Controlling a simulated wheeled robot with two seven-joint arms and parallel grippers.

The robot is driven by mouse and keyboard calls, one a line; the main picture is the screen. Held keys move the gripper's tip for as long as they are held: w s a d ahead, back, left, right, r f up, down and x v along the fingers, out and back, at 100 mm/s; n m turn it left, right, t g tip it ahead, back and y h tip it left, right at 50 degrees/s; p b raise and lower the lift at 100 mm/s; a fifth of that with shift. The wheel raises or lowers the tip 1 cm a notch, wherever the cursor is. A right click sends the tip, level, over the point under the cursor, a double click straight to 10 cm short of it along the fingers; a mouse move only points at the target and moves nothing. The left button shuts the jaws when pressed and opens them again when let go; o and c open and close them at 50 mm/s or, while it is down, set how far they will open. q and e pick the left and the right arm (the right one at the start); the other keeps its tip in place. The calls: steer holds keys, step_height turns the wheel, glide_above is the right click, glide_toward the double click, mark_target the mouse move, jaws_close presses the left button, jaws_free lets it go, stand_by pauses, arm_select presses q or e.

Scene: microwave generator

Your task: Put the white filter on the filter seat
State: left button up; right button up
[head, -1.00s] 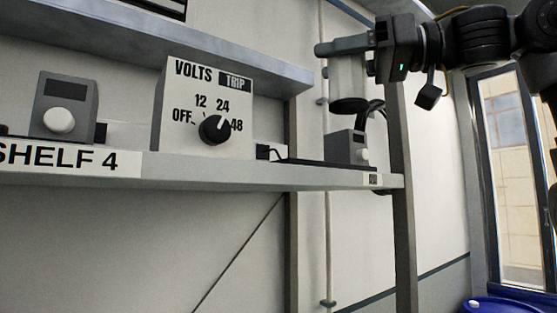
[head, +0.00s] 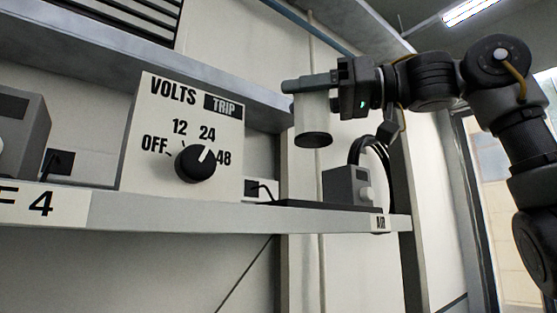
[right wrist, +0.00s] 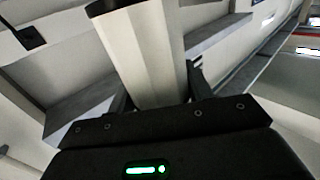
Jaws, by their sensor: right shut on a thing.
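The white filter (head: 312,115) is a white cylinder with a dark end that faces down in the head view. My right gripper (head: 305,84) is shut on it near its upper end and holds it in the air, above the shelf's right part. In the right wrist view the white filter (right wrist: 145,55) stands between the two fingers of my right gripper (right wrist: 158,95), its dark end at the top. I cannot clearly make out the filter seat. My left gripper is not in view.
A voltage panel (head: 140,165) with a black knob (head: 196,163) stands on the shelf (head: 300,217). A small grey box with a white knob (head: 347,187) and black cables stand at the shelf's right end. A grey upper beam (head: 240,85) runs behind the filter.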

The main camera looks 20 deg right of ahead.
mark_target(297, 145)
steer(key=w+a+f, duration=0.1)
steer(key=f, duration=0.1)
steer(key=w+a+f, duration=0.1)
steer(key=f, duration=0.2)
steer(key=w+a+f, duration=0.1)
steer(key=f, duration=0.1)
steer(key=shift+a+f+p, duration=0.2)
steer(key=shift+f+p, duration=0.2)
steer(key=shift+d+f, duration=0.35)
steer(key=shift+f, duration=0.1)
steer(key=shift+s+a, duration=0.15)
steer(key=shift+a, duration=0.05)
steer(key=shift+a+f, duration=0.1)
steer(key=shift+f, duration=0.05)
steer(key=o, duration=0.9)
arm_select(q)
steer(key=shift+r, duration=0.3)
arm_select(e)
steer(key=shift+o, duration=0.5)
steer(key=shift+d, duration=0.2)
